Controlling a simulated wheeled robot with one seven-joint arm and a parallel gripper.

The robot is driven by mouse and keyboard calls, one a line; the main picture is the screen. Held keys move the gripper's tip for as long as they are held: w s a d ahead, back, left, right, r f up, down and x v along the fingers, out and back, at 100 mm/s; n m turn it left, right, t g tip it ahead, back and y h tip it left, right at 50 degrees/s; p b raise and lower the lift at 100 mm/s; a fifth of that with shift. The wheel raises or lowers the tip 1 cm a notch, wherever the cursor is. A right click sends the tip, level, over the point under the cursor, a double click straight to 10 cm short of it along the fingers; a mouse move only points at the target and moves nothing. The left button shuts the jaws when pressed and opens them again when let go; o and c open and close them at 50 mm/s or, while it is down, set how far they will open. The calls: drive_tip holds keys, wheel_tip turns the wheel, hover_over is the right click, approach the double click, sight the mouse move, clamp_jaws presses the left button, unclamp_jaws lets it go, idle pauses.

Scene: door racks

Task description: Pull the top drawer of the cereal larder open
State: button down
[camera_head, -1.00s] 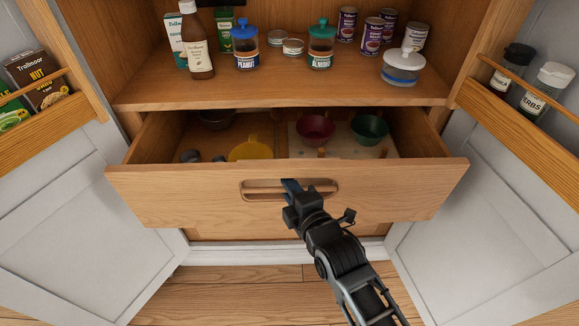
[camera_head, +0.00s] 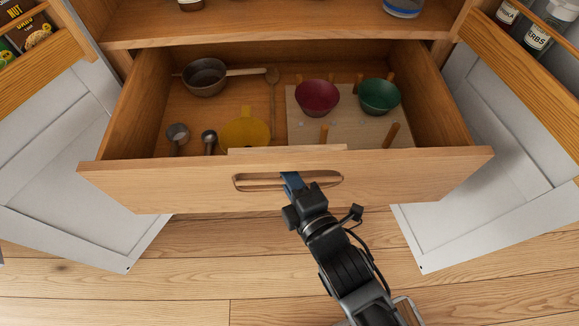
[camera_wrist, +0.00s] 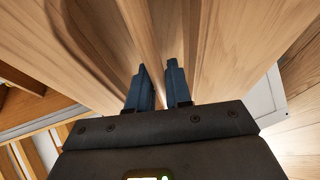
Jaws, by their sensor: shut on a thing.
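The top drawer (camera_head: 390,182) of the wooden larder is pulled well out, with its wooden front facing me. Its front has an oval handle slot (camera_head: 244,184). My gripper (camera_head: 292,184) is at this slot, its blue fingers reaching in at the slot's middle and shut on the drawer front's edge there. In the wrist view, my gripper's two fingers (camera_wrist: 160,85) stand on either side of a wooden strip of the drawer front (camera_wrist: 225,45). The fingertips inside the slot are partly hidden in the head view.
The drawer holds a saucepan (camera_head: 205,78), a yellow item (camera_head: 245,132), a red bowl (camera_head: 317,97), a green bowl (camera_head: 379,97) and scoops. Open white doors with racks stand left (camera_head: 75,160) and right (camera_head: 510,150). The wooden floor (camera_head: 150,290) in front is clear.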

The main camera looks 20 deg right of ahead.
drive_tip(key=shift+s+f, duration=0.1)
drive_tip(key=shift+s, duration=0.1)
drive_tip(key=c, duration=1.1)
unclamp_jaws()
drive_tip(key=shift+b+v, duration=0.45)
drive_tip(key=shift+v, duration=3.45)
drive_tip(key=s+d+r+m, duration=0.3)
drive_tip(key=s+r+m, duration=0.1)
drive_tip(key=s+m, duration=0.2)
drive_tip(key=s+d+r+m+h, duration=0.1)
drive_tip(key=s+d+r+m, duration=0.2)
drive_tip(key=s+m, duration=0.3)
drive_tip(key=s+d+r+m, duration=0.4)
drive_tip(key=s+r+m, duration=0.1)
drive_tip(key=s, duration=0.3)
drive_tip(key=shift+s+r+m+g, duration=0.3)
drive_tip(key=shift+m+g, duration=0.1)
drive_tip(key=shift+m, duration=0.1)
